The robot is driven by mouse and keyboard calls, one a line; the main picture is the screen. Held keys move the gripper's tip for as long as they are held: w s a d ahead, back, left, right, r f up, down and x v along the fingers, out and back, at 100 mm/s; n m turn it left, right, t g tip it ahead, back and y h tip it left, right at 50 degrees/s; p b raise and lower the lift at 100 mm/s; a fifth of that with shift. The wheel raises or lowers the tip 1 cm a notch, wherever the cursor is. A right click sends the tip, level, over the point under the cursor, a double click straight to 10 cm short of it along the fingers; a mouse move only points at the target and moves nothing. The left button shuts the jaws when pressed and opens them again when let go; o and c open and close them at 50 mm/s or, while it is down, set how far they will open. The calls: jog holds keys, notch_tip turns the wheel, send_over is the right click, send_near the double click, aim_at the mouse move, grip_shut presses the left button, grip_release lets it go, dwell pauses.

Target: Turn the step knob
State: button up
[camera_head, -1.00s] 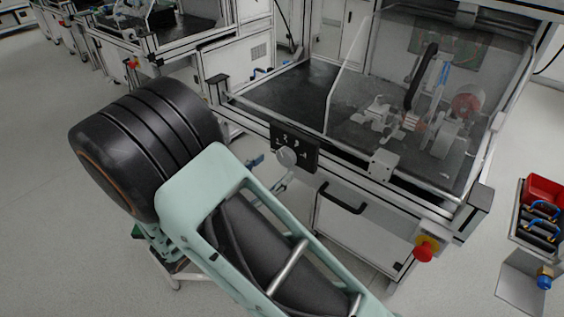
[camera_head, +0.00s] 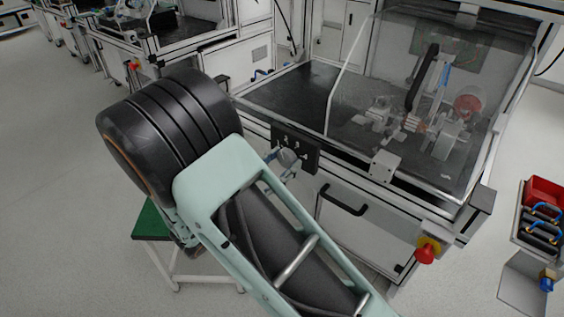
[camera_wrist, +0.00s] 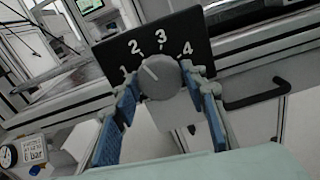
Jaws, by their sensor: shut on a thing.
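The step knob (camera_wrist: 160,80) is a round grey dial on a black panel (camera_wrist: 118,60) marked 1, 2, 3 and 4. Its white pointer line slants up and left, towards the 2. In the wrist view my gripper (camera_wrist: 164,86) has its two fingers on the left and right sides of the knob, shut on it. The blue finger pads show below the knob. In the head view the knob (camera_head: 289,158) is on the front of the test bench, with my gripper (camera_head: 284,162) at it; my fingers partly cover it there.
The bench has a clear cover (camera_head: 440,100) over the test rig. A drawer handle (camera_head: 343,200) and a red emergency button (camera_head: 426,254) are on its front. A green-topped stool (camera_head: 150,222) stands below my arm. A red bin (camera_head: 542,192) is at the right.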

jog(key=shift+r+n+p, duration=0.15)
jog(key=shift+n+p, duration=0.15)
jog(key=shift+p, duration=0.15)
jog(key=shift+c, duration=0.4)
jog(key=shift+r+n+p, duration=0.1)
jog(key=shift+n+p, duration=0.4)
jog(key=shift+p, duration=0.25)
jog(key=n+p, duration=0.2)
jog(key=p, duration=0.1)
jog(key=n+p, duration=0.3)
jog(key=shift+f+n+p, duration=0.2)
jog(key=shift+n+p, duration=0.5)
jog(key=shift+n, duration=0.5)
jog(key=o, duration=1.2)
jog(key=shift+c, duration=0.2)
